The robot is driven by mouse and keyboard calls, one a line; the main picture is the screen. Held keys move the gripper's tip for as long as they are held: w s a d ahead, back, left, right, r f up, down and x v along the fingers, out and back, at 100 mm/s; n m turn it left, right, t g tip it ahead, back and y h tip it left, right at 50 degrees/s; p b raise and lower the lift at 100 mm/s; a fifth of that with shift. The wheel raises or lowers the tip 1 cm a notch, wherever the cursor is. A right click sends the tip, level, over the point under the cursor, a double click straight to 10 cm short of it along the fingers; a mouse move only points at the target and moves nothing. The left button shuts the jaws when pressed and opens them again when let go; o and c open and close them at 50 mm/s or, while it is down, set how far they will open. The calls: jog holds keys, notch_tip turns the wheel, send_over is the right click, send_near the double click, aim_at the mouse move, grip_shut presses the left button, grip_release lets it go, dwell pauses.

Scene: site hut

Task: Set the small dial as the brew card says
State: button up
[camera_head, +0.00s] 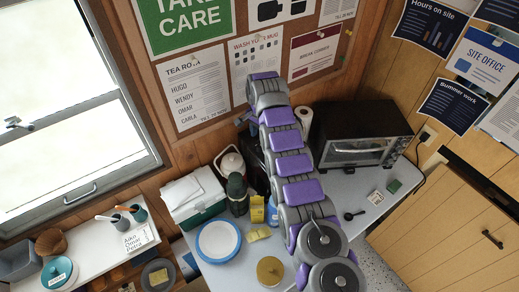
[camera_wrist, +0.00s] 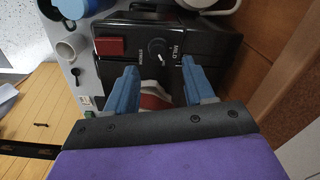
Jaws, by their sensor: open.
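In the wrist view, a small dark dial (camera_wrist: 157,50) with a light pointer mark sits on the front of a black machine (camera_wrist: 205,45). My gripper (camera_wrist: 159,67) has two blue fingers, open and apart, one on each side below the dial in the picture. Whether they touch the machine I cannot tell. In the head view my purple arm hides most of the machine. I cannot make out a brew card for certain.
A red square button (camera_wrist: 110,46) is left of the dial. In the head view, a toaster oven (camera_head: 362,140) stands right of my arm, and a blue-rimmed plate (camera_head: 218,241), dark green flask (camera_head: 237,192) and cool box (camera_head: 194,196) stand left. A small white card (camera_head: 375,197) lies on the right.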

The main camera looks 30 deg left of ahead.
aim_at(259, 146)
notch_tip(259, 146, down, 4)
jog(key=shift+s+r+b, duration=0.1)
jog(key=shift+s+b, duration=0.05)
jog(key=shift+b, duration=0.3)
jog(key=shift+a+f, duration=0.1)
jog(key=shift+f, duration=0.65)
jog(key=shift+c, duration=0.4)
jog(key=shift+c, duration=0.7)
grip_shut()
